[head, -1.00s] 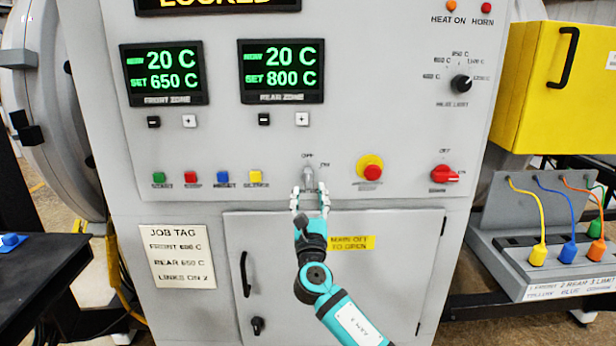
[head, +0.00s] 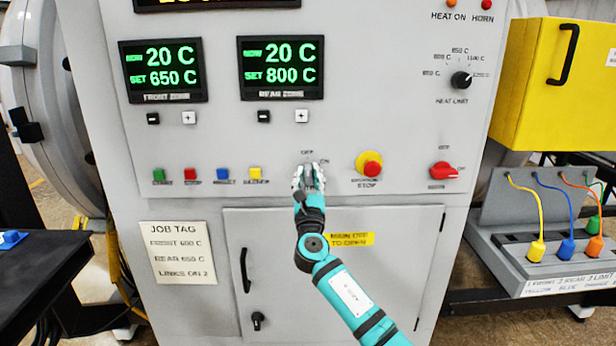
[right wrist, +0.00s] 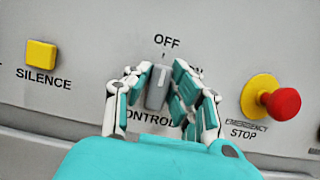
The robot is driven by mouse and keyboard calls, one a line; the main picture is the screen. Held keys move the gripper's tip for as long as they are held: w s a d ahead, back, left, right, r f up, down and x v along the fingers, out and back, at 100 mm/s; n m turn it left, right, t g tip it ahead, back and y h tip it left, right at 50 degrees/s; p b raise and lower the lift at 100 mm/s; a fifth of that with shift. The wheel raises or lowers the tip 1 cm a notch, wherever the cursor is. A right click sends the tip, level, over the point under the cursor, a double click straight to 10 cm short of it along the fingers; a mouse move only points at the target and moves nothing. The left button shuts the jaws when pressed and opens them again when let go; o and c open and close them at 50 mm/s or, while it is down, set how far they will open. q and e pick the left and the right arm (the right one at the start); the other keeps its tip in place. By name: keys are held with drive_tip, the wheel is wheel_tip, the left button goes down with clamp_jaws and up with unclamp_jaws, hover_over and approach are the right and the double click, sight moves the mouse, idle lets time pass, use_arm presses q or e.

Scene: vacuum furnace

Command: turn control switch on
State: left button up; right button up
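The control switch is a grey knob (right wrist: 157,88) on the furnace panel. In the right wrist view it stands nearly upright, its white mark toward OFF; the ON label is partly hidden by a finger. In the head view it is mostly hidden by my right gripper (head: 308,177). That gripper's fingers (right wrist: 160,80) are at the panel, one on each side of the knob, spread about as wide as it. I cannot make out firm contact on both sides. My left gripper is not in view.
A yellow SILENCE button (right wrist: 41,54) is left of the switch. The red emergency stop (right wrist: 281,103) on its yellow base is to the right. A red rotary switch (head: 444,170) is farther right. A cabinet door (head: 290,280) with a black handle is below.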

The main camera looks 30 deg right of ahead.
clamp_jaws()
drive_tip(key=shift+f+m, duration=0.1)
drive_tip(key=shift+m, duration=0.2)
drive_tip(key=shift+m+g+h+b, duration=0.6)
drive_tip(key=shift+m+h+b, duration=0.25)
drive_tip(key=shift+m, duration=0.35)
drive_tip(key=m+g+b, duration=0.1)
drive_tip(key=m, duration=0.1)
drive_tip(key=m+h+b, duration=0.1)
drive_tip(key=m, duration=0.2)
drive_tip(key=shift+f+g+h, duration=0.1)
drive_tip(key=shift+g+h, duration=0.15)
drive_tip(key=shift+g, duration=0.15)
drive_tip(key=m+g+h+b, duration=0.1)
drive_tip(key=m+g, duration=0.1)
drive_tip(key=m, duration=0.2)
drive_tip(key=shift+d+m, duration=0.1)
drive_tip(key=shift+m, duration=0.3)
drive_tip(key=shift+s+d+m+g+b, duration=0.1)
drive_tip(key=shift+m+g+b, duration=0.55)
drive_tip(key=shift+m, duration=1.05)
drive_tip(key=o, duration=0.8)
unclamp_jaws()
